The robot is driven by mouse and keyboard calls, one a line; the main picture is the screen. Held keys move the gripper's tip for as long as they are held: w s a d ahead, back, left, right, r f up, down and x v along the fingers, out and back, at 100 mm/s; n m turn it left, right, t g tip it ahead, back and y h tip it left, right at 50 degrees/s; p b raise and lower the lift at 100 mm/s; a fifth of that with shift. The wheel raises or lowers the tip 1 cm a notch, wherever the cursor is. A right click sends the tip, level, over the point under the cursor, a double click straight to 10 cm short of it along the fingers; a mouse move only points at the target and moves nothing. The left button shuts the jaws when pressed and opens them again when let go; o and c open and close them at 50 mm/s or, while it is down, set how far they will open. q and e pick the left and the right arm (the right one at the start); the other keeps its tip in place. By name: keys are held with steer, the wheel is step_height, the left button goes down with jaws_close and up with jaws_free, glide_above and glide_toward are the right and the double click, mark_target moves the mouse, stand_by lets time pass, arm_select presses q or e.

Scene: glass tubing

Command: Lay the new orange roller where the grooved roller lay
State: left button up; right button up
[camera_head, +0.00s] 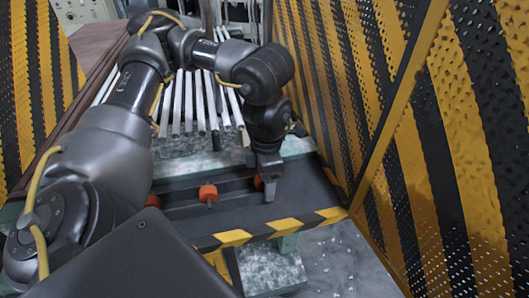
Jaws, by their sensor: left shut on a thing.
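My left gripper (268,188) points down over the dark bed at the front of the conveyor. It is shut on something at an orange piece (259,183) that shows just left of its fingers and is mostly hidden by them. A second orange piece (208,194), blocky and bright, sits further left at the same dark bed. I cannot tell whether the two orange pieces belong to one roller. No grooved roller can be made out. My right gripper is not in view.
Long pale rollers or tubes (188,104) lie side by side behind the bed. A yellow and black striped bar (283,225) edges the front. Perforated striped guard panels (455,150) stand close on the right, and another (42,80) on the left.

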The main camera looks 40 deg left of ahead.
arm_select(q)
steer(key=shift+f, duration=0.35)
steer(key=o, duration=1)
steer(key=shift+o, duration=0.2)
steer(key=shift+r, duration=0.35)
step_height(320, 180, up, 12)
steer(key=shift+w+r+p, duration=0.15)
steer(key=shift+r+p, duration=0.05)
steer(key=shift+p, duration=0.25)
